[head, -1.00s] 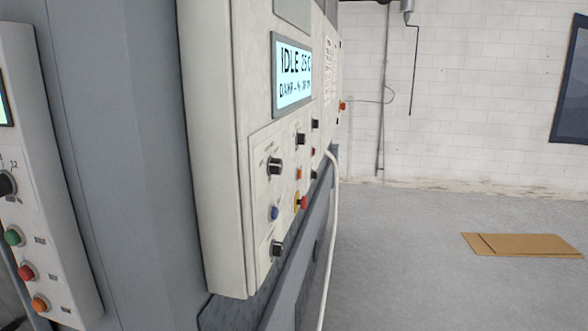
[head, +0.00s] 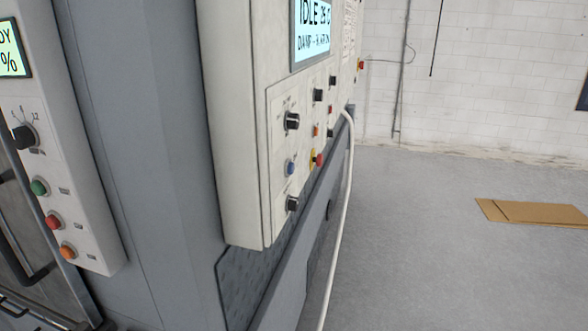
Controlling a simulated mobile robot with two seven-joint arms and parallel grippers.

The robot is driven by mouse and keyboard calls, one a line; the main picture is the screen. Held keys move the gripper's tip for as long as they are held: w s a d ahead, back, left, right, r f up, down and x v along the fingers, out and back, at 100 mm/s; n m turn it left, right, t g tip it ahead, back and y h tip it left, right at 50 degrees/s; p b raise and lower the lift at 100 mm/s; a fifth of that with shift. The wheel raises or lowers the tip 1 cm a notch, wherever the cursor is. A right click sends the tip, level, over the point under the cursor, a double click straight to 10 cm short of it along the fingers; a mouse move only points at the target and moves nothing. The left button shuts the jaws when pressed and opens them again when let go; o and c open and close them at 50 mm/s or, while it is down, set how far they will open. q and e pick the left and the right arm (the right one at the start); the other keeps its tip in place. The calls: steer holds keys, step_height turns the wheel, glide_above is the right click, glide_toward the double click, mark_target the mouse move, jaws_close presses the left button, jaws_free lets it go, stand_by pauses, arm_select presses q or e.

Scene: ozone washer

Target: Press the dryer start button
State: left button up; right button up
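A cream control panel (head: 230,120) on a grey machine stands in the middle, seen at a steep angle. Its screen (head: 313,28) reads "IDLE 26 C" with a line starting "DAMP" below. A second panel at the left carries a green button (head: 39,187), a red button (head: 53,222) and an orange button (head: 68,251). The button labels are too small to read. Neither gripper is in view.
The left panel also has a black knob (head: 24,137) and a partly cut-off screen (head: 12,50). Flat cardboard (head: 535,212) lies on the grey floor at right. The floor between is clear.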

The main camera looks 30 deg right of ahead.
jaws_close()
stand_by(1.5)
